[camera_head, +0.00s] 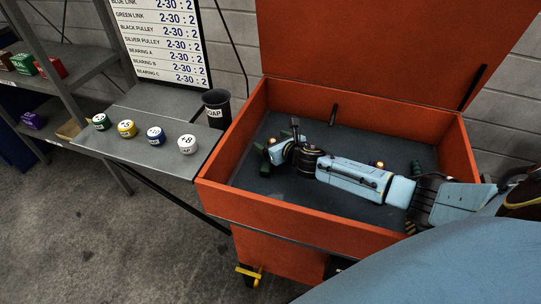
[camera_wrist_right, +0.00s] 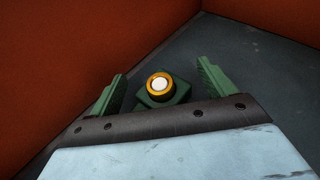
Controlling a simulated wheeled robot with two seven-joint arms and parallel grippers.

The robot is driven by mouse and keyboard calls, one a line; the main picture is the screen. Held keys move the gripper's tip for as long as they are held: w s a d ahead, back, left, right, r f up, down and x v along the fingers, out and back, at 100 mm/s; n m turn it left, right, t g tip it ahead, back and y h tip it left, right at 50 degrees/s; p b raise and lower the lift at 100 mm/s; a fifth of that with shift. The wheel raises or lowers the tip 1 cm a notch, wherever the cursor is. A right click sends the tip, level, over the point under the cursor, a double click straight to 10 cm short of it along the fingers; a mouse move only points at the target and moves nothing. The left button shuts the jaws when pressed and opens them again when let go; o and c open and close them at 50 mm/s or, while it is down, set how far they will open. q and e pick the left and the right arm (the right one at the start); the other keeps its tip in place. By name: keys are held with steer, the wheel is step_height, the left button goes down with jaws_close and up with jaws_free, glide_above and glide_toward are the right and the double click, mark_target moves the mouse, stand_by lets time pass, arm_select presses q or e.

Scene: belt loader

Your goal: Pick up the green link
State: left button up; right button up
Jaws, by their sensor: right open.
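The green link, a green block with a gold ring and a pale centre (camera_wrist_right: 160,87), lies on the bin floor in the right wrist view. In the head view a small gold spot (camera_head: 272,141) shows by the gripper; the rest of the link is mostly hidden there. My right gripper (camera_head: 269,154) reaches into the orange bin from the right. In the wrist view its two green fingers (camera_wrist_right: 161,83) are spread, one on each side of the link, with space between. I cannot tell how high they are above it. My left gripper is not in view.
The orange bin (camera_head: 310,232) has high walls and an open lid (camera_head: 375,40); its walls also rise close by in the wrist view. Other small parts (camera_head: 416,168) lie on the dark floor. Several labelled jars (camera_head: 187,144) and a dark cup (camera_head: 216,108) stand on the shelf at left.

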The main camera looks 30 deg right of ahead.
steer(key=c, duration=1.2)
steer(key=shift+r, duration=0.1)
steer(key=shift+c, duration=0.5)
